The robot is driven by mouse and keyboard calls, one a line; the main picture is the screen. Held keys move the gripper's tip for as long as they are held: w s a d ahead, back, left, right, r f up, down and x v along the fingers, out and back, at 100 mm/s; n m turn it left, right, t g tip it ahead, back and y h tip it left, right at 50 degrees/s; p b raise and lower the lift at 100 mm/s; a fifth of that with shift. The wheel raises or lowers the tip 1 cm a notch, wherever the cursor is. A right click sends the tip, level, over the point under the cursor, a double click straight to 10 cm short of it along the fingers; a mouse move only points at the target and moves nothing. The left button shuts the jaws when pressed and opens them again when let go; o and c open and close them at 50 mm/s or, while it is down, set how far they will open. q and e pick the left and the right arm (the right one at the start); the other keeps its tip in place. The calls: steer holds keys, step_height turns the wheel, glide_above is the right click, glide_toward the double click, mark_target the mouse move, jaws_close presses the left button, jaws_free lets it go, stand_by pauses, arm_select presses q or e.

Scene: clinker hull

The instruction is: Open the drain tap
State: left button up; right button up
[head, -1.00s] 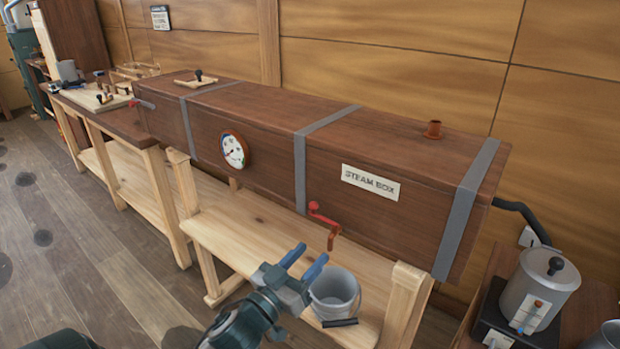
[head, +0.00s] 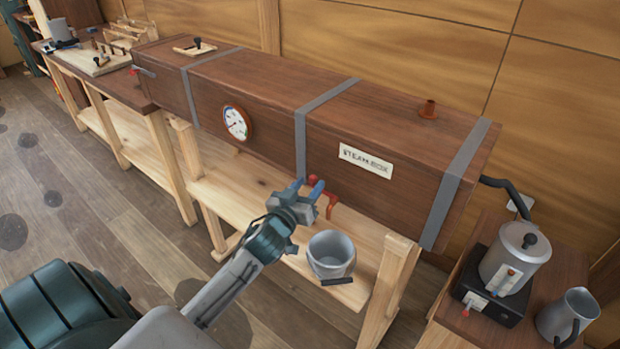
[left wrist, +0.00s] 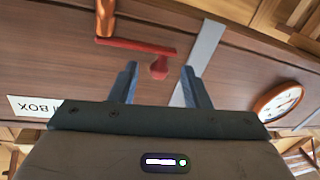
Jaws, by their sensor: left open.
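The drain tap (head: 329,199) is a red lever with a copper-coloured spout on the lower front of the brown steam box (head: 250,145). In the left wrist view the red tap (left wrist: 136,46) shows just past the fingertips, its round knob between them in the picture and its lever reaching left to the spout. My left gripper (head: 308,188) is open and empty, close in front of the tap; the head view partly hides the tap behind it. I cannot tell whether they touch. A grey bucket (head: 331,254) stands below the tap on the wooden stand. My right gripper is out of view.
A round gauge (head: 236,123) and a label plate (head: 365,160) are on the box front. A kettle (head: 515,256) on a black burner and a metal jug (head: 568,315) stand at the right. A workbench (head: 100,85) stands at the left. The floor in front is clear.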

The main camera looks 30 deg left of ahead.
arm_select(q)
steer(key=shift+w, duration=0.75)
jaws_close()
steer(key=shift+a, duration=0.1)
